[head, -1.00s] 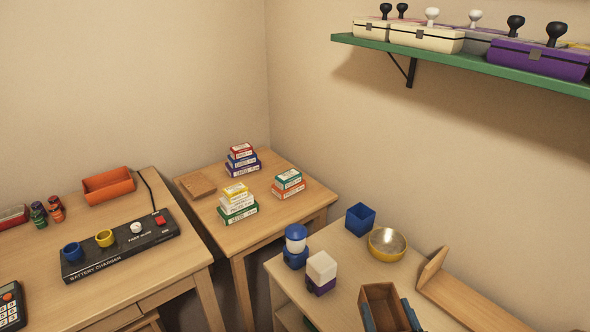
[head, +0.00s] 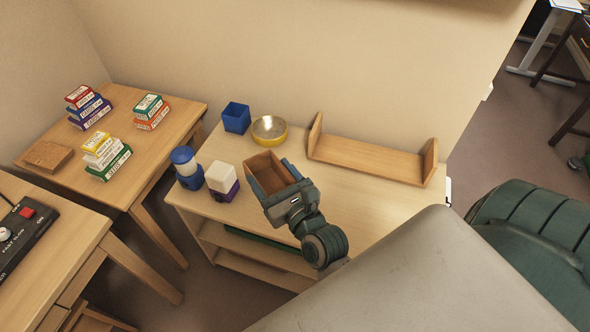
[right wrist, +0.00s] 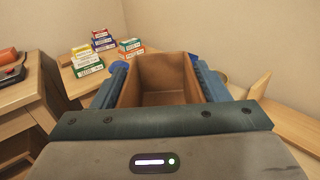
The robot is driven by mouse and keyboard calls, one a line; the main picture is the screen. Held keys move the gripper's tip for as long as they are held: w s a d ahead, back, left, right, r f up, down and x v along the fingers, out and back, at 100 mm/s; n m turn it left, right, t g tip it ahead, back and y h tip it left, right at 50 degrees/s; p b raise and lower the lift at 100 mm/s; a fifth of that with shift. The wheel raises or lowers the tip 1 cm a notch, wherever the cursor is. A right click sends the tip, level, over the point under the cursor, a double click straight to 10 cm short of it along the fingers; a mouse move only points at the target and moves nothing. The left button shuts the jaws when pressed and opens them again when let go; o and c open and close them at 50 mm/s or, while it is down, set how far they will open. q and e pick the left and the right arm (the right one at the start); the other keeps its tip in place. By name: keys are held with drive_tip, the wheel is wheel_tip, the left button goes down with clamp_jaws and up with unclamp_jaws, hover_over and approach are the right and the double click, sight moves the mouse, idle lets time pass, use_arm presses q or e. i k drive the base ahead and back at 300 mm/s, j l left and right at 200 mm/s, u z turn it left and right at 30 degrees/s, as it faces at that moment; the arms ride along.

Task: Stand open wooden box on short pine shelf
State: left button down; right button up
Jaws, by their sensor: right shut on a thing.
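The open wooden box (head: 268,170) is brown, with its open top facing up and its inside empty. My right gripper (head: 271,178) is shut on it, with one blue finger along each of two opposite sides. The box also shows between the fingers in the right wrist view (right wrist: 165,78). I cannot tell whether its bottom touches the bench top or hangs just above it. The short pine shelf (head: 368,158), a low board with an upright end at each side, is right of the box. Its board is bare. My left gripper is not in view.
The pale bench (head: 340,198) carries the pine shelf. A yellow-rimmed bowl (head: 269,130) and a blue cup (head: 236,118) stand behind the box; a white-and-purple container (head: 222,181) and a blue jar (head: 187,167) stand left of it. The bench front is partly hidden.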

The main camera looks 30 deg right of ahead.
sight(403, 165)
drive_tip(key=i+j+z, duration=0.1)
drive_tip(key=j+z, duration=0.65)
drive_tip(key=j, duration=0.15)
drive_tip(key=z, duration=0.45)
drive_tip(key=i+j, duration=0.05)
